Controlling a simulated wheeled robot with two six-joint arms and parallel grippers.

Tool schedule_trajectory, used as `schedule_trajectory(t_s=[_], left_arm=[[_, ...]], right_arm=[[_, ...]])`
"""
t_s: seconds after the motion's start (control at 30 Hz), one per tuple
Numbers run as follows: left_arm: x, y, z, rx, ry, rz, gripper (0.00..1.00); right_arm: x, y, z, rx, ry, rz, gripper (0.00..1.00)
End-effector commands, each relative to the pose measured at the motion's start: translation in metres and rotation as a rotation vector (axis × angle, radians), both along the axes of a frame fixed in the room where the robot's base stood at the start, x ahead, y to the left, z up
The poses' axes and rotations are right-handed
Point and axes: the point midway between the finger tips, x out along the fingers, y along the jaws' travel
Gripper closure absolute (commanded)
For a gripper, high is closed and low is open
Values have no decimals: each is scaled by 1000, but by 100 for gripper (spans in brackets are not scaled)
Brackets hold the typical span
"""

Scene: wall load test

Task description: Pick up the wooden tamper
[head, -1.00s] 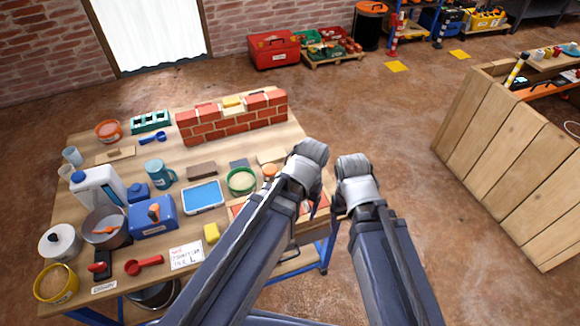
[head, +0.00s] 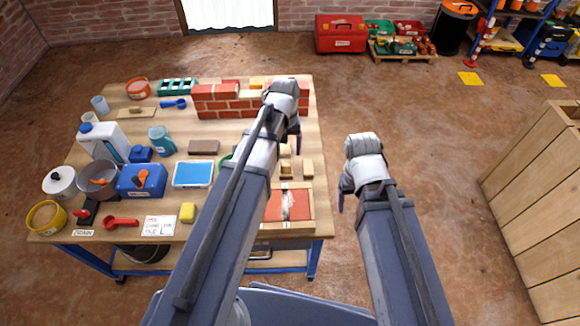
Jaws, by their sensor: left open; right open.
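A small wooden piece (head: 286,169) with what looks like a raised block or handle stands on the right part of the workbench; it may be the wooden tamper, but it is too small to be sure. My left gripper (head: 295,141) is over the bench just above it in the picture, mostly hidden behind its own wrist. It is open, and I see nothing held. My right gripper (head: 342,201) is off the bench's right edge over the floor, partly hidden by its arm, open and empty.
The workbench (head: 140,100) carries a brick wall (head: 222,103), a blue tray (head: 193,174), a blue box (head: 142,180) and a wooden frame with a red panel (head: 288,205). My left arm hides part of the bench.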

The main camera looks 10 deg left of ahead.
Motion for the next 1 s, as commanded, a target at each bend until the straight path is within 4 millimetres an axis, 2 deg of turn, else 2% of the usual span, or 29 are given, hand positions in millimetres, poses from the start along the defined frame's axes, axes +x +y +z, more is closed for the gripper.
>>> schedule_trajectory(t_s=[0.23, 0.53, 0.77, 1.0], left_arm=[[1, 2, -3, -2, -2, 8, 22], [1, 2, -27, -2, -2, 7, 22], [1, 1, -28, -2, -2, 7, 22], [-1, 1, -51, -2, -2, 7, 22]], right_arm=[[0, 0, -3, 0, 0, 0, 24], [0, 0, -27, 0, 0, 0, 24], [0, 0, -28, 0, 0, 0, 24], [0, 0, -51, 0, 0, 0, 24]])
